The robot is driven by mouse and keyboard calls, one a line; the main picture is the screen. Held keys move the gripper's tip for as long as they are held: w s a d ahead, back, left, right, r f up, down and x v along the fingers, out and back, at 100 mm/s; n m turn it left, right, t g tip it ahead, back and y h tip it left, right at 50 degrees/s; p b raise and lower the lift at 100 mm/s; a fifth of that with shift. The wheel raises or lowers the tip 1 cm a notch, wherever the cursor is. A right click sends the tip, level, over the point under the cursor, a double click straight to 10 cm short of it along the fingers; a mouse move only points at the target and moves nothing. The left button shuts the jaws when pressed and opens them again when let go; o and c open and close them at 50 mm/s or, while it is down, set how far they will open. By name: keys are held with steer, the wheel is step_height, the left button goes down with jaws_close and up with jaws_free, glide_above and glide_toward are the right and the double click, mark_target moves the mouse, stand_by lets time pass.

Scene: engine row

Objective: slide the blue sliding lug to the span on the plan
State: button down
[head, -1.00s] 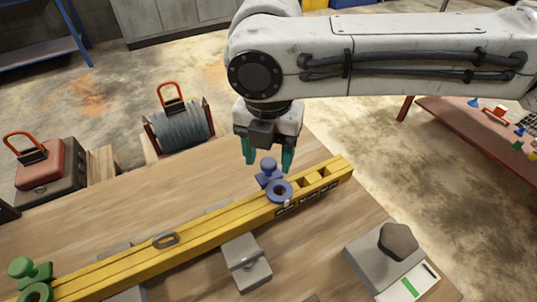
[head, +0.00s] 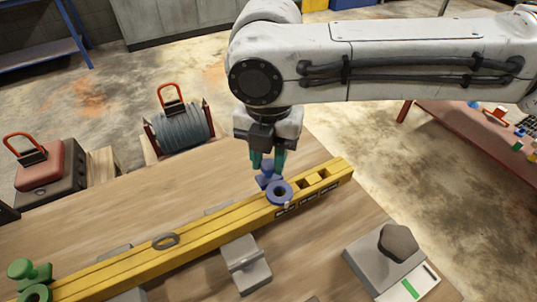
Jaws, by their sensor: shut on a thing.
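The blue sliding lug (head: 278,191) sits on the yellow beam (head: 210,236), toward its right end, with its ring hanging on the near side. My gripper (head: 268,164) is above it, pointing down, with its green fingers shut on the lug's upper knob. The fingers partly hide the knob. A green lug (head: 28,277) sits at the beam's left end.
The beam rests on grey blocks (head: 246,265) on a wooden table (head: 110,207). A grey block with a dark stone (head: 397,243) stands at the right. A cable spool (head: 181,128) and a red-topped case (head: 41,165) stand beyond the table. A red bench (head: 470,125) is at the right.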

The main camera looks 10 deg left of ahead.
steer(key=shift+w+d+r, duration=0.15)
steer(key=shift+w+d, duration=0.05)
steer(key=shift+d, duration=0.05)
steer(key=w+d+p, duration=0.4)
steer(key=w+d, duration=0.1)
steer(key=d, duration=0.2)
steer(key=shift+w+d, duration=0.15)
steer(key=shift+d, duration=0.25)
steer(key=c, duration=0.8)
jaws_free()
